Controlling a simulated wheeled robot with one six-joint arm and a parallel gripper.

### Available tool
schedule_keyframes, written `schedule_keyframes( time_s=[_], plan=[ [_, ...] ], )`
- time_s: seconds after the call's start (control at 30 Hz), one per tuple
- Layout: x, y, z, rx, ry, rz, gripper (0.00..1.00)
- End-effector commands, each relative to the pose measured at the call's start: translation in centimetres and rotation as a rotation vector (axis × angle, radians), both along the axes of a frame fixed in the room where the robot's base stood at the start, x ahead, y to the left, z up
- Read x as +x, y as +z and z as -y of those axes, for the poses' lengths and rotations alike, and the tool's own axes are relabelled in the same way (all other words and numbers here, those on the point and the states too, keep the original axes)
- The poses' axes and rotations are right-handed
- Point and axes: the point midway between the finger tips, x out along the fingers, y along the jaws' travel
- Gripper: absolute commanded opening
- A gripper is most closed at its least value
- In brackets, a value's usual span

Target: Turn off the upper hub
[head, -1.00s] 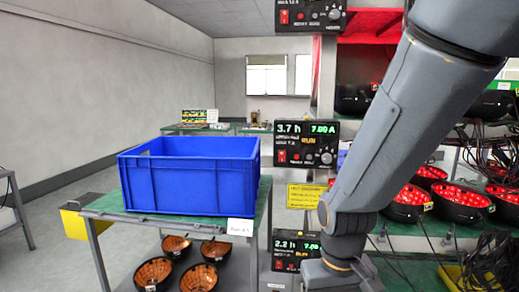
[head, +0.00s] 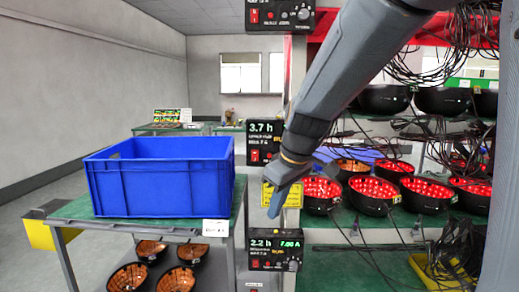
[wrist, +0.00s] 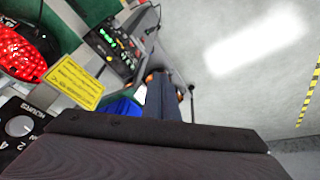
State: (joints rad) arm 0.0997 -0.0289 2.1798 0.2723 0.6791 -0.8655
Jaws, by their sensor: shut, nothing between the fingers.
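Three black hub boxes with red switches are mounted one above another on a post. The top box (head: 280,15) is cut by the upper edge of the head view; its red switch (head: 254,16) and a round knob show. The middle box (head: 262,135) reads 3.7 h, and my arm hides its right side. The lower box (head: 270,260) has lit displays reading 2.2 h and green digits. My gripper (head: 274,208) is shut and empty, pointing down in front of the yellow label, between the middle and lower boxes. In the wrist view, a knob (wrist: 18,126) shows at lower left.
A blue crate (head: 160,185) stands on a green-topped table at left, with orange-lined bowls below. Shelves at right hold several red-filled black bowls (head: 372,193) and hanging cables (head: 462,250). The yellow label (head: 293,195) is beside my gripper. Open floor lies left.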

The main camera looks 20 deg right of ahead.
Motion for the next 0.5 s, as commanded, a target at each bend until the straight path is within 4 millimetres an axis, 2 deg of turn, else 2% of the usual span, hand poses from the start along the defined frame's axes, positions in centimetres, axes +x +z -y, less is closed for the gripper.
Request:
schedule_keyframes(
  time_s=[0.03, 0.1, 0.23, 0.33, 0.4, 0.5],
  plan=[
    [2.0, 3.0, 0.4, -0.012, 0.068, 0.065, 0.0],
    [4.2, 6.8, 0.8, -0.038, 0.174, 0.148, 0.0],
    [6.9, 12.5, 1.3, -0.092, 0.333, 0.275, 0.0],
    [8.1, 15.5, 1.5, -0.127, 0.414, 0.339, 0.0],
    [8.5, 16.7, 1.6, -0.145, 0.451, 0.367, 0.0],
    [8.8, 17.6, 1.6, -0.156, 0.474, 0.386, 0.0]
  ],
)
